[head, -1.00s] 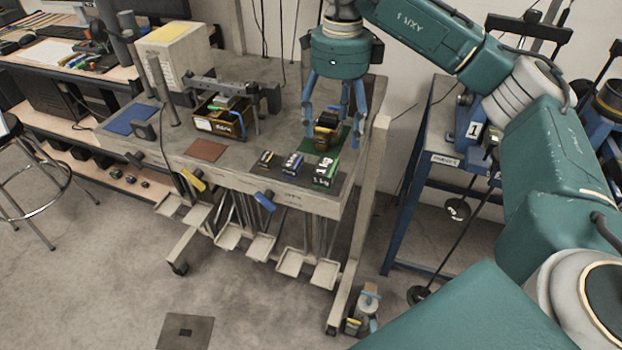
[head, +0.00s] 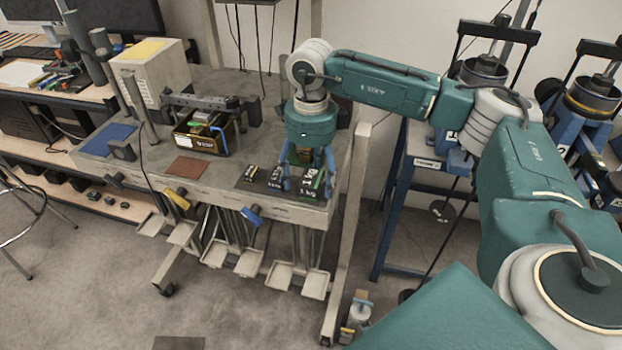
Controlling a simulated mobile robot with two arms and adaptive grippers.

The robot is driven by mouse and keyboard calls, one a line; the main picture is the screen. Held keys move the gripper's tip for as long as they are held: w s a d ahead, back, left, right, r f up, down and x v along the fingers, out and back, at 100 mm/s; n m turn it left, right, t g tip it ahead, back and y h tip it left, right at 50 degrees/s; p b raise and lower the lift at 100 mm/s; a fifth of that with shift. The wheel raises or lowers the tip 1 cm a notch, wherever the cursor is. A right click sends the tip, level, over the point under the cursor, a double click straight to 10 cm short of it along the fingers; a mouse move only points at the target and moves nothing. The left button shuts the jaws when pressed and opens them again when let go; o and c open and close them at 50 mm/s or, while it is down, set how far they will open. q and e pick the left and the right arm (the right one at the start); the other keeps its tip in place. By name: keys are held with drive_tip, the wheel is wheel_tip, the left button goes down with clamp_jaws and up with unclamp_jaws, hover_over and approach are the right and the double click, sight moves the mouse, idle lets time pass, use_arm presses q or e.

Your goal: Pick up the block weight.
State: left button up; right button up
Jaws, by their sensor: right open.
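Three dark block weights with white markings stand in a row on a dark mat near the table's front edge: a small one (head: 250,174), a middle one (head: 275,178) and the largest, with a green side, on the right (head: 311,181). My right gripper (head: 309,188) points down with its blue fingers apart. In this view its fingers lie to the left and right of the largest block and partly cover it; I cannot tell whether they touch it. My left gripper is not in view.
A brown box (head: 303,156) behind my right gripper is mostly hidden. A black and yellow box (head: 206,140) sits under a dark bar on the table. A brown mat (head: 187,167) and a blue mat (head: 109,139) lie to the left. A blue stand (head: 396,190) is on the right.

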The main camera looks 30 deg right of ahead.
drive_tip(key=shift+f, duration=0.75)
clamp_jaws()
drive_tip(key=shift+r, duration=0.1)
